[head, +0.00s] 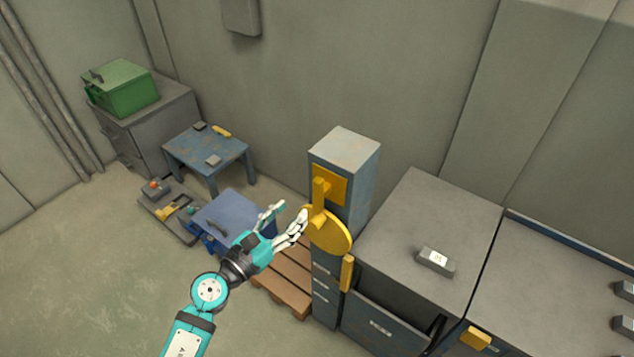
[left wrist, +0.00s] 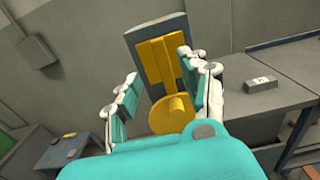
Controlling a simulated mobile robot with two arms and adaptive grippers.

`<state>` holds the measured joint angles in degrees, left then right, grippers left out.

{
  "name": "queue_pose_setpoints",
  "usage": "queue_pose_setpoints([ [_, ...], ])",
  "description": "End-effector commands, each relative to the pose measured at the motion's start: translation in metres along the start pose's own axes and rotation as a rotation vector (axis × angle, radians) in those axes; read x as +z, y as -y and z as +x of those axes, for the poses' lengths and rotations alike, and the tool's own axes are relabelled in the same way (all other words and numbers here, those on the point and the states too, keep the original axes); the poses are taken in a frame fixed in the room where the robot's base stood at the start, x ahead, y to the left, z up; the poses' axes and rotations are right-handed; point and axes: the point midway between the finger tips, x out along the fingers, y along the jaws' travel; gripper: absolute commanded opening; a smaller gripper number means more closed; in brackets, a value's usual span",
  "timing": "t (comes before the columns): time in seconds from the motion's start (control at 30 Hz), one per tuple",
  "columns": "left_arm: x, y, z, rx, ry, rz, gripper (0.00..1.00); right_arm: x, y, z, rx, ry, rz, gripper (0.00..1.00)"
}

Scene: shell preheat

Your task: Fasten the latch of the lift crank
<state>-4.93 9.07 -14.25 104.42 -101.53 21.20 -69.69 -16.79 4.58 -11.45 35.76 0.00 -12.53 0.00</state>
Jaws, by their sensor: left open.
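The lift crank is a yellow disc (head: 330,232) on the front of a blue-grey column (head: 345,150). Above the disc, a yellow plate (head: 334,184) carries an upright yellow bar (head: 319,192), which looks like the latch. My left gripper (head: 293,208) is open and empty, just left of the disc and bar. One finger overlaps the disc's left edge in the head view; I cannot tell if it touches. In the left wrist view, the plate (left wrist: 174,38) and disc (left wrist: 172,116) appear between the spread fingers (left wrist: 160,66). My right gripper is not in view.
A grey cabinet (head: 415,215) with a small labelled block (head: 436,261) stands right of the column. A yellow handle (head: 347,273) sits below the disc. A wooden pallet (head: 285,285) and blue cart (head: 232,212) lie left. A blue table (head: 190,145) stands behind. The left foreground floor is clear.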

Motion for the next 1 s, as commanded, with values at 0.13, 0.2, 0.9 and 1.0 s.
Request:
queue_pose_setpoints([
  [0.13,0.002,0.0,0.035,0.001,0.002,-0.002,0.44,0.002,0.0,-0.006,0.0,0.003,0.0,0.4],
  [0.2,0.002,0.0,0.05,0.001,0.002,-0.002,0.44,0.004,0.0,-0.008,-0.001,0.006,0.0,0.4],
  [0.9,-0.001,0.0,0.11,0.001,-0.001,-0.002,0.44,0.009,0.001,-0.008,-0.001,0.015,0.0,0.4],
  [1.0,-0.001,0.0,0.11,0.001,-0.001,-0.002,0.38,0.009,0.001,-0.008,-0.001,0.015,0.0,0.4],
])
